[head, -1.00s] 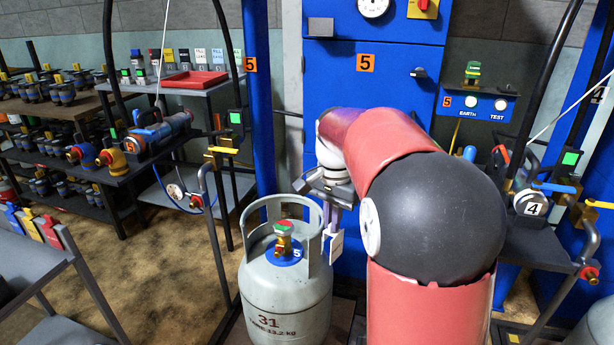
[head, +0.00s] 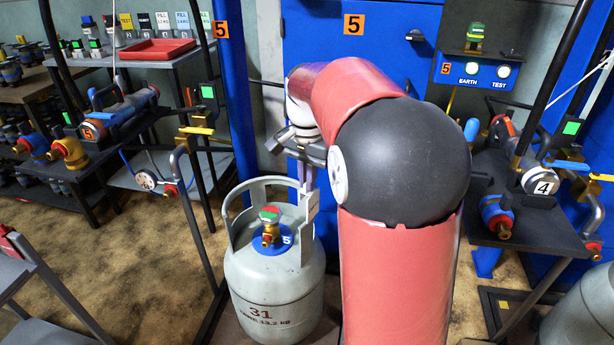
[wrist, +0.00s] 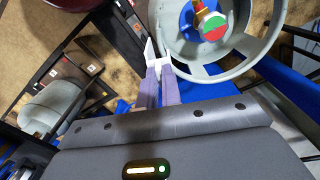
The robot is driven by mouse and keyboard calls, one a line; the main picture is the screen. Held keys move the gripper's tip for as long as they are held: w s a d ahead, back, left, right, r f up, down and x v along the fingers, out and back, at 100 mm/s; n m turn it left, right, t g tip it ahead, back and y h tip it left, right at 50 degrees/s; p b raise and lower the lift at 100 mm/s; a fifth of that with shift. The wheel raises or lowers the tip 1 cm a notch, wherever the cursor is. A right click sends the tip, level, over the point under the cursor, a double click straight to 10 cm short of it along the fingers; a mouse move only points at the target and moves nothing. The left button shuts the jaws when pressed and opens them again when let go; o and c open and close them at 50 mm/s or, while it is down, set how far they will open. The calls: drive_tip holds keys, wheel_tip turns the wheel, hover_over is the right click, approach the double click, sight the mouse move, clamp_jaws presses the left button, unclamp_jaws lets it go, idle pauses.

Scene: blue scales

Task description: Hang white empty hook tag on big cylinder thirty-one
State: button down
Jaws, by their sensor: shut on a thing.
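My gripper (head: 306,180) is at the collar's right-hand side. In the wrist view my fingers (wrist: 161,84) are closed on the white hook tag (wrist: 151,52), which sits right beside the collar's rim. In the head view the tag (head: 311,206) overlaps the collar's right edge. I cannot tell whether its hook touches or is over the rim.
A blue cabinet (head: 350,80) marked 5 stands behind the cylinder. A black stand with hose couplings (head: 125,115) is at left, with a red tray (head: 157,52) beyond. A grey rack edge (head: 35,270) is at lower left.

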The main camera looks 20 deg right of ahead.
sight(307, 194)
drive_tip(key=shift+s+a, duration=0.1)
drive_tip(key=shift+f+b, duration=1.4)
drive_tip(key=shift+f, duration=0.85)
drive_tip(key=shift+f+p, duration=0.25)
drive_tip(key=shift+p, duration=0.1)
drive_tip(key=shift+f+b, duration=0.45)
drive_tip(key=shift+f, duration=0.3)
drive_tip(key=shift+f, duration=0.1)
drive_tip(key=shift+f+b, duration=0.55)
drive_tip(key=shift+f, duration=0.3)
drive_tip(key=shift+f, duration=0.15)
